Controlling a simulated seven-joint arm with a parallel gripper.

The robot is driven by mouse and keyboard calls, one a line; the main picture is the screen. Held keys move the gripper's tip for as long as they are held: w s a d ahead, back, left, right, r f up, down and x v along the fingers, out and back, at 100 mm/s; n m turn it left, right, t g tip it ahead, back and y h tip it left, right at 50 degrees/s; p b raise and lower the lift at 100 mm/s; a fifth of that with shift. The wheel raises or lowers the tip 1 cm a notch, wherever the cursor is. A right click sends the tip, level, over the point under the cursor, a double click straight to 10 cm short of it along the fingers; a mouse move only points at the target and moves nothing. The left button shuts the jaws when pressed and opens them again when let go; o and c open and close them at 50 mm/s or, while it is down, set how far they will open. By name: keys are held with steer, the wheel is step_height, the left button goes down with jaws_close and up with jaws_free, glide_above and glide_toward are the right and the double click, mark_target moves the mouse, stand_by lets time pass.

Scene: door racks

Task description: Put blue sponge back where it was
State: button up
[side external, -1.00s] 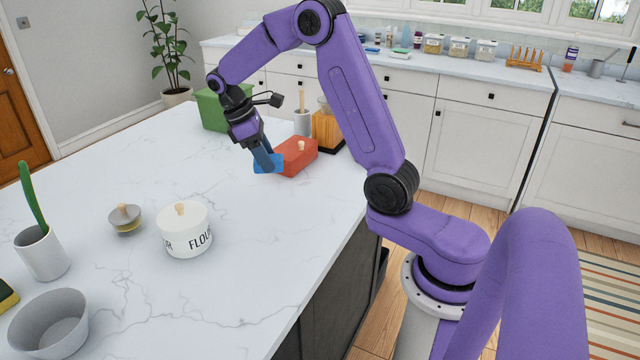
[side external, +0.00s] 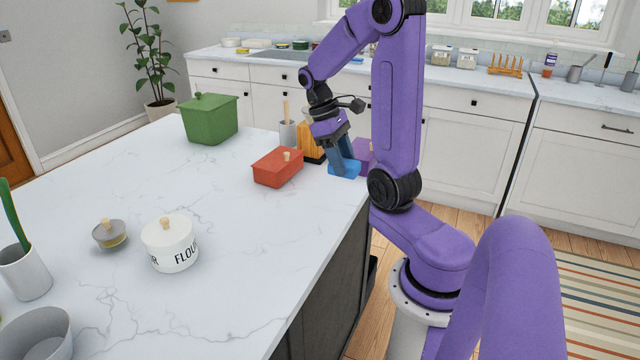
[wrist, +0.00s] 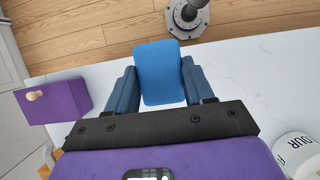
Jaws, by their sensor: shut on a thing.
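The blue sponge (side external: 346,171) is between the fingers of my gripper (side external: 344,158), low at the island's right edge. In the wrist view the sponge (wrist: 161,72) lies flat between both fingers, which close on its sides (wrist: 160,88). I cannot tell whether its underside touches the counter. A red lidded box (side external: 277,168) sits to its left, apart from it. A purple box (side external: 365,155) with a wooden knob stands just behind it, partly hidden by my arm; it also shows at left in the wrist view (wrist: 60,100).
The white marble island (side external: 230,225) is clear in its middle. A green lidded box (side external: 208,119), a utensil crock (side external: 288,133) and a wooden block (side external: 312,143) stand farther back. A flour jar (side external: 170,245) and a loose lid (side external: 110,234) are nearer the front left.

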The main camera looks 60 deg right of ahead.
steer(key=w+d+f, duration=0.2)
steer(key=w, duration=0.1)
steer(key=w+d+f, duration=0.2)
steer(key=f, duration=0.1)
steer(key=w+d+f, duration=0.2)
steer(key=w+f, duration=0.1)
steer(key=shift+w+d+f, duration=0.15)
steer(key=shift+w+d, duration=0.1)
steer(key=shift+w, duration=0.1)
steer(key=shift+w+d+f, duration=0.15)
steer(key=shift+f, duration=1.6)
steer(key=shift+f, duration=0.15)
steer(key=o, duration=0.9)
steer(key=shift+o, duration=0.2)
